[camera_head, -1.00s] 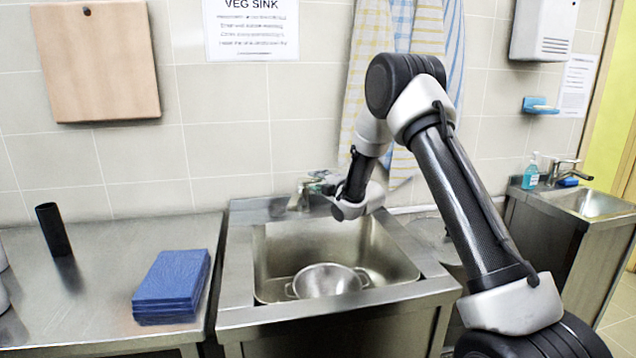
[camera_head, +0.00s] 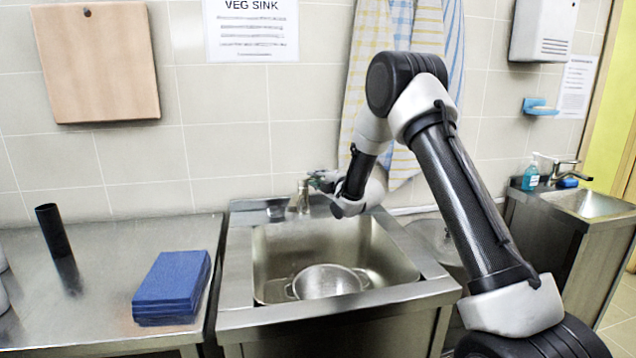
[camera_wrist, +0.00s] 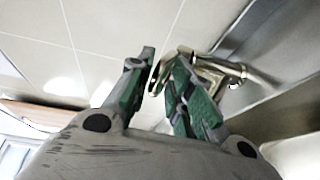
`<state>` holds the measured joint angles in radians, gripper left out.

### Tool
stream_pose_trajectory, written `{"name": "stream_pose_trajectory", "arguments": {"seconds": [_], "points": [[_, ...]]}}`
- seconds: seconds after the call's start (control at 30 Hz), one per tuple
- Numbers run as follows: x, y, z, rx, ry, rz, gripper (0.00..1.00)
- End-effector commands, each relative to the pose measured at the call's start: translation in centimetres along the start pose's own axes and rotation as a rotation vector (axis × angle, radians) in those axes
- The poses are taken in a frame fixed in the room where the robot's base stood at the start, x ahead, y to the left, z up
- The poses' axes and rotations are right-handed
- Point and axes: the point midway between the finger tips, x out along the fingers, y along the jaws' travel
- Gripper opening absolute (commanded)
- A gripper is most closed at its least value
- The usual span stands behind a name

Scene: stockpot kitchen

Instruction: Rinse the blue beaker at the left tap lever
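The metal tap (camera_head: 300,196) stands at the back edge of the sink under the "VEG SINK" notice; it also shows in the wrist view (camera_wrist: 228,76). My gripper (camera_head: 322,181) is at the tap's top, just to its right. In the wrist view my gripper (camera_wrist: 160,80) has its green-padded fingers apart, with a metal tap part close between or behind the tips. I cannot tell whether they touch it. No beaker shows in the fingers, and I see no clearly blue beaker anywhere. A dark upright cylinder (camera_head: 53,231) stands on the left counter.
The sink (camera_head: 395,250) holds a metal colander (camera_head: 328,281). A blue stack (camera_head: 172,287) lies on the left counter (camera_head: 95,310), which is otherwise mostly clear. Towels (camera_head: 425,30) hang behind my arm. A second sink (camera_head: 595,203) with a soap bottle (camera_head: 530,176) stands at right.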

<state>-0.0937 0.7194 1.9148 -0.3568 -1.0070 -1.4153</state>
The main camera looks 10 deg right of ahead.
Motion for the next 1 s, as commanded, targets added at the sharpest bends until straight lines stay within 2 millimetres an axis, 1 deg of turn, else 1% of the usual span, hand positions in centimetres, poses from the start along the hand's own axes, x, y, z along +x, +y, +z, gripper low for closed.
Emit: {"name": "stream_pose_trajectory", "arguments": {"seconds": [0.33,0.47,0.57,0.8,0.9,1.0], "points": [[-0.1,-0.2,0.0,0.002,0.000,-0.005,0.33],[-1.1,-0.2,0.0,0.002,-0.001,-0.006,0.33],[-2.9,-0.2,0.0,0.002,-0.001,-0.006,0.33],[-8.3,-0.1,0.1,0.002,-0.002,-0.005,0.33],[-10.1,-0.1,0.1,0.001,-0.002,-0.004,0.33],[-11.3,-0.1,0.0,0.001,0.000,-0.004,0.33]]}}
